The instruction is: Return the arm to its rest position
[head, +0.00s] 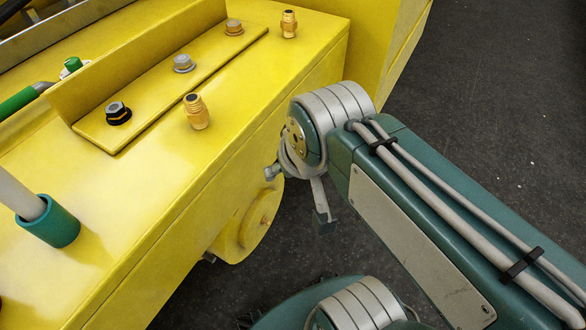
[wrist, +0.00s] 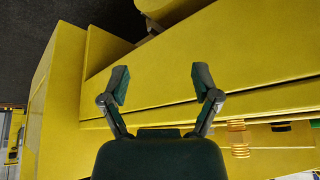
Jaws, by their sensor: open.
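My gripper (wrist: 160,86) shows in the wrist view with its two fingers spread apart and nothing between them. It faces the side of the yellow boom (wrist: 240,62); I cannot tell how far apart they are. In the head view my green arm (head: 440,200) reaches in from the lower right, and its grey-banded joint (head: 335,110) is beside the near edge of the yellow boom (head: 270,95). My gripper is not clearly visible in the head view.
On the boom's top are brass fittings (head: 196,111), several bolts (head: 183,63) on a plate, and a green-collared pipe (head: 48,222). A round yellow boss (head: 247,222) projects below the boom's edge. Dark floor (head: 500,90) is clear at the right.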

